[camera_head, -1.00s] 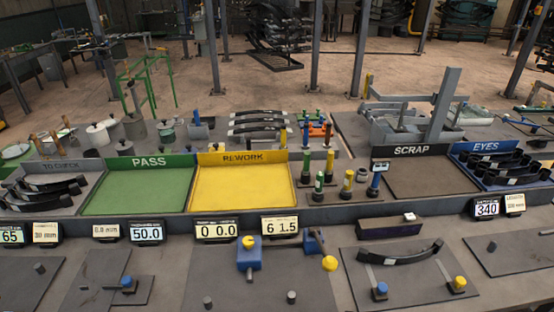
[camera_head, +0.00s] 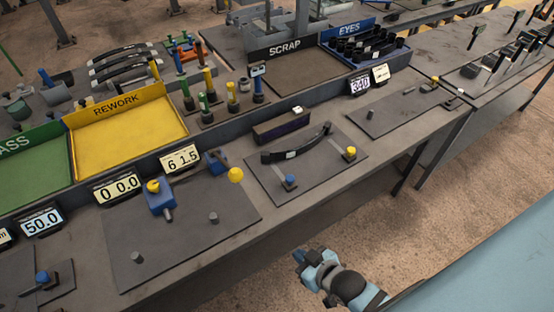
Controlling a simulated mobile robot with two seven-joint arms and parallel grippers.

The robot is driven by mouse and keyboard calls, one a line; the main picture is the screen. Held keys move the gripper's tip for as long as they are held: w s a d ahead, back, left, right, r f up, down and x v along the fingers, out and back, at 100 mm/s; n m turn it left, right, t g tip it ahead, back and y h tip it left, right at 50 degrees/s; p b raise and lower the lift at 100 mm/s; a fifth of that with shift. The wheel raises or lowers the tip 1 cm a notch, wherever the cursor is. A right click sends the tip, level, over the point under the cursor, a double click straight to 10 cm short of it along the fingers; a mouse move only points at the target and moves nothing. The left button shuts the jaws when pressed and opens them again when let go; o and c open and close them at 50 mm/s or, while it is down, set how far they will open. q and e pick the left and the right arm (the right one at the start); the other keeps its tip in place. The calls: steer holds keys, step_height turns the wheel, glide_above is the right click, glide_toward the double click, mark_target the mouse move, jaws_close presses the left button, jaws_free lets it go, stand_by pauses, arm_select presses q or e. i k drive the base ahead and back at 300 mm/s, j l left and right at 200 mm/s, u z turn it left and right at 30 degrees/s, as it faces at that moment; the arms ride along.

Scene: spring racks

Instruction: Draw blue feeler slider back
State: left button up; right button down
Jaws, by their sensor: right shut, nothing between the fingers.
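A leaf spring (camera_head: 300,149) lies across a dark plate (camera_head: 337,173) on the bench. At the plate's front edge stand a blue-topped slider (camera_head: 289,182) and a yellow-topped one (camera_head: 350,154). Another blue knob (camera_head: 42,277) is on a small plate at the lower left. I cannot tell from the picture alone which blue piece is the feeler slider. My right gripper (camera_head: 299,257) is shut and empty, in front of the bench edge, below and apart from the blue-topped slider. My left gripper is out of view.
A blue block with a yellow knob (camera_head: 160,195) is on a plate to the left. Displays, a yellow REWORK tray (camera_head: 180,128), the SCRAP tray (camera_head: 283,86) and the EYES bin (camera_head: 385,65) line the back. Open floor (camera_head: 470,190) lies at the right.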

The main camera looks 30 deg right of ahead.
mark_target(289, 182)
steer(key=z, duration=1.1)
steer(key=k+z, duration=0.35)
steer(key=z, duration=0.15)
steer(key=k+l+z, duration=0.15)
steer(key=k+z, duration=0.15)
steer(key=z, duration=0.2)
